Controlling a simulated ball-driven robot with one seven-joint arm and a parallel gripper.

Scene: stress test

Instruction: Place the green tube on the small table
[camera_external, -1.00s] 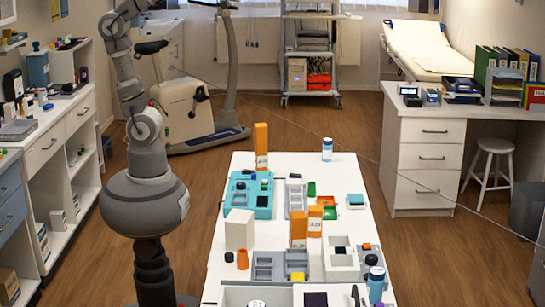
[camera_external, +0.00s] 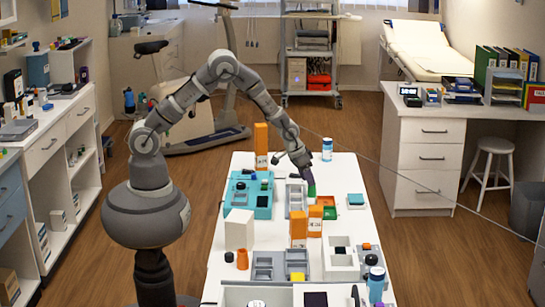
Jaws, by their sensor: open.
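A small green object (camera_external: 312,191), likely the green tube, is on the long white table (camera_external: 347,177), right of a grey tray (camera_external: 296,193). My gripper (camera_external: 309,184) reaches down from above with its dark fingers at the top of this green object. The gripper is open. Whether the fingers are around the object or just above it is too small to tell. A second, flat green item (camera_external: 329,213) lies nearer, beside the orange boxes. I cannot tell which surface is the small table.
A tall orange box (camera_external: 261,146) stands left of my forearm, and a white-blue bottle (camera_external: 327,150) stands behind the gripper. Orange boxes (camera_external: 315,218) stand just in front of it. A teal case (camera_external: 249,196) lies left. The table's right side is mostly clear near the teal block (camera_external: 356,200).

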